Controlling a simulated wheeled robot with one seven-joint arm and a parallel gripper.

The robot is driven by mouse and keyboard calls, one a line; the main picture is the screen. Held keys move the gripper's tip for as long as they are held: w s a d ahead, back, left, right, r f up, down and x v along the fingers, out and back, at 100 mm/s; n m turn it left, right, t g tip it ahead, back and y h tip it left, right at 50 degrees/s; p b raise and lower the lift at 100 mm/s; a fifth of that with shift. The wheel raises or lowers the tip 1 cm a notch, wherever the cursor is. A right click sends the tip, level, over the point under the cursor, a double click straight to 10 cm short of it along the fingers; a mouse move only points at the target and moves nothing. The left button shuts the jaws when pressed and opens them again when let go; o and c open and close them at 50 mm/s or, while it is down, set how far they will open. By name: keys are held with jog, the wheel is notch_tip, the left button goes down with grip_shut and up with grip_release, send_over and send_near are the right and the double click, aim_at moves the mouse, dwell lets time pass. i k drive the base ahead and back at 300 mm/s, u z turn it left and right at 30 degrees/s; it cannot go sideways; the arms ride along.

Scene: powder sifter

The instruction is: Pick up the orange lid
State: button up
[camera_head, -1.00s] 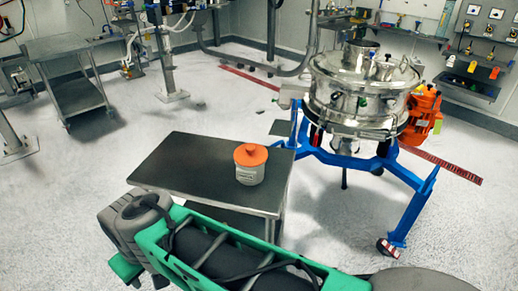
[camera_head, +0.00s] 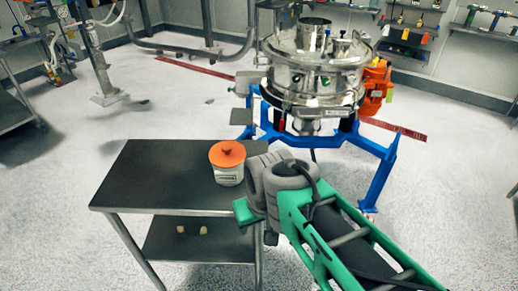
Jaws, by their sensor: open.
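The orange lid (camera_head: 227,153) is a round disc with a raised knob. It sits on top of a white labelled jar (camera_head: 229,176), which stands upright at the right part of a dark metal table (camera_head: 150,175). My green and grey arm reaches in from the lower right. Its rounded grey end housing is just right of the jar in the picture and overlaps the table's right edge. I cannot tell how far the arm is from the jar in depth.
Two small pale pieces (camera_head: 191,231) lie on the table's lower shelf (camera_head: 170,245). A steel sifter (camera_head: 310,75) on a blue frame (camera_head: 375,180) stands behind the table at right. The tabletop left of the jar is bare. Open floor (camera_head: 60,190) lies at left.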

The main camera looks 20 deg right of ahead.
aim_at(226, 154)
jog(key=z, duration=0.05)
jog(key=k, duration=1)
jog(key=u, duration=1)
jog(key=i, duration=1.3)
jog(key=u, duration=0.05)
